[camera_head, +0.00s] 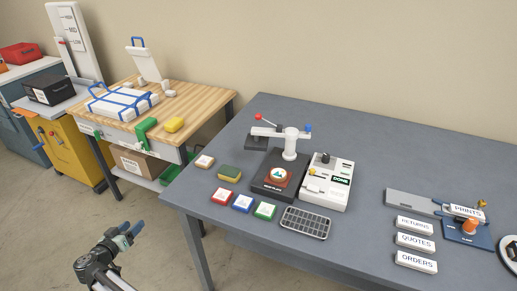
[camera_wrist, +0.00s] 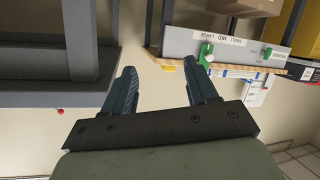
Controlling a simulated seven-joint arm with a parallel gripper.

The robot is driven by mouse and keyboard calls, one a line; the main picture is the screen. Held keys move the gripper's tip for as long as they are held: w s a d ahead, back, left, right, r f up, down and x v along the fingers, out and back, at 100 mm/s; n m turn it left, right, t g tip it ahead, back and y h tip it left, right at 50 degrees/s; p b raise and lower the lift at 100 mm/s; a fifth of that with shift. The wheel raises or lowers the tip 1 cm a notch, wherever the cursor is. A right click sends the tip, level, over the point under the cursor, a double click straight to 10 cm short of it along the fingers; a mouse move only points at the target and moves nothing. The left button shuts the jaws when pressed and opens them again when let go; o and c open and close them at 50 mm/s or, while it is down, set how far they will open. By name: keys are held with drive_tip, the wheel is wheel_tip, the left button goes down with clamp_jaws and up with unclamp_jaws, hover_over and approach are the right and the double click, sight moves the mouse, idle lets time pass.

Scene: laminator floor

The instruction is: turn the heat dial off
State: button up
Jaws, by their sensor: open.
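A white control box (camera_head: 320,198) stands on the grey table, right of a black press plate. A small dark knob (camera_head: 325,158) sits at its back, with a yellow part at its left edge and a dark label reading DONE. I cannot read a heat marking or the knob's setting. My gripper (camera_head: 132,233) is over the floor at the lower left, off the table's front-left corner and far from the box. Its two blue fingers are apart and empty in the wrist view (camera_wrist: 163,88). The box cannot be made out there.
The grey table (camera_head: 400,165) holds a press plate (camera_head: 262,190), colored blocks, a wire rack (camera_head: 305,222), white signs and a blue stand at right. A lever with a red ball (camera_head: 258,117) rises behind the plate. A wooden bench (camera_head: 205,97) stands left. Floor around my gripper is clear.

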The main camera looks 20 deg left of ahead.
drive_tip(key=w+a+r+m+y, duration=0.1)
drive_tip(key=w+a+r+y, duration=0.3)
drive_tip(key=w+r, duration=0.85)
drive_tip(key=w+a+r+y, duration=0.1)
drive_tip(key=w+r+y, duration=0.4)
drive_tip(key=w+r, duration=0.75)
drive_tip(key=w+d+r+n+g+y, duration=0.1)
drive_tip(key=w+d+r+g+y, duration=0.1)
drive_tip(key=w+d+r, duration=0.45)
drive_tip(key=w+d+r+n+g+y, duration=0.15)
drive_tip(key=w+d+r, duration=0.25)
drive_tip(key=w+r, duration=0.4)
drive_tip(key=w+d+r+m+g+h, duration=0.1)
drive_tip(key=w+d+m+h, duration=0.3)
drive_tip(key=d, duration=0.6)
drive_tip(key=w+d+n+g+h, duration=0.15)
drive_tip(key=w+d, duration=0.35)
drive_tip(key=d, duration=0.5)
drive_tip(key=w+d+r+m+g+h, duration=0.1)
drive_tip(key=w+d+m+g+h, duration=0.1)
drive_tip(key=w+d, duration=0.5)
drive_tip(key=m+g+h, duration=0.4)
drive_tip(key=g+h, duration=0.2)
drive_tip(key=h, duration=0.2)
approach(327, 155)
wheel_tip(327, 155, down, 10)
drive_tip(key=shift+r, duration=0.2)
